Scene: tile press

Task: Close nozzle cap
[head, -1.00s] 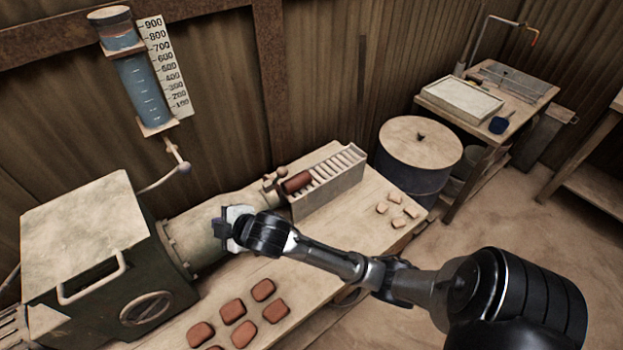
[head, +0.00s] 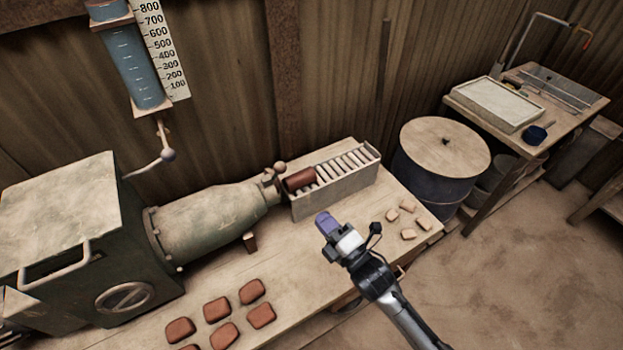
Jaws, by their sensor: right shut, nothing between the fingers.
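The green press (head: 75,210) stands at the left, and its tapered barrel (head: 215,215) points right. The nozzle cap (head: 272,180) looks like the small fitting with a round knob at the barrel's narrow end; whether it is open or closed I cannot tell. A reddish clay piece (head: 302,179) sits just right of it, at the start of the slatted rack. My right gripper (head: 324,222) is shut and empty, above the table, below and right of the nozzle and apart from it. My left gripper is not in view.
The pale slatted rack (head: 345,181) stands right of the nozzle. Several red tiles (head: 218,309) and several small pale blocks (head: 408,205) lie on the table (head: 300,262). A lidded barrel (head: 440,185) stands beyond its right end. A lever (head: 150,168) hangs below the blue gauge tube (head: 132,65).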

